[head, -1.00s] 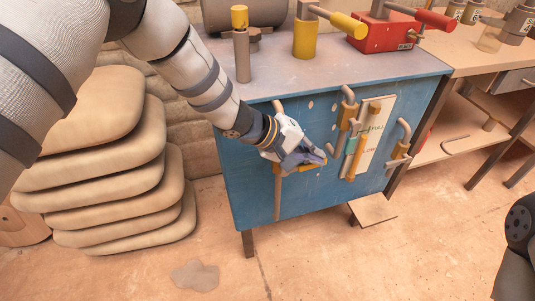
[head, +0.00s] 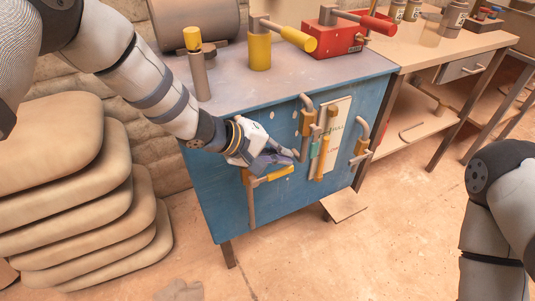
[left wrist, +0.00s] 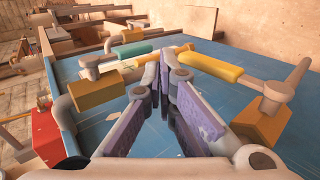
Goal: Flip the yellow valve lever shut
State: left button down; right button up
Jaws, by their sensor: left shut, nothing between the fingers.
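The yellow valve lever (head: 281,173) sits on the left vertical pipe of the blue panel (head: 215,195). It points right from its orange valve body (head: 246,177), crosswise to the pipe. In the left wrist view the yellow lever (left wrist: 212,64) lies just right of my fingertips, with its orange body (left wrist: 262,122) at lower right. My left gripper (head: 284,159) is shut and empty, just above the lever in the head view. Its purple fingers (left wrist: 165,65) meet at the tips in the wrist view. I cannot tell whether they touch the lever. My right gripper is out of view.
To the right are pipes with a teal lever (left wrist: 132,49), an orange lever (left wrist: 132,73) and a white label card (head: 334,135). Stacked sacks (head: 75,200) fill the left.

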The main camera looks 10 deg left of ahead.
pick_arm(q)
notch_tip(320, 180, up, 4)
notch_tip(320, 180, up, 7)
send_over(279, 170)
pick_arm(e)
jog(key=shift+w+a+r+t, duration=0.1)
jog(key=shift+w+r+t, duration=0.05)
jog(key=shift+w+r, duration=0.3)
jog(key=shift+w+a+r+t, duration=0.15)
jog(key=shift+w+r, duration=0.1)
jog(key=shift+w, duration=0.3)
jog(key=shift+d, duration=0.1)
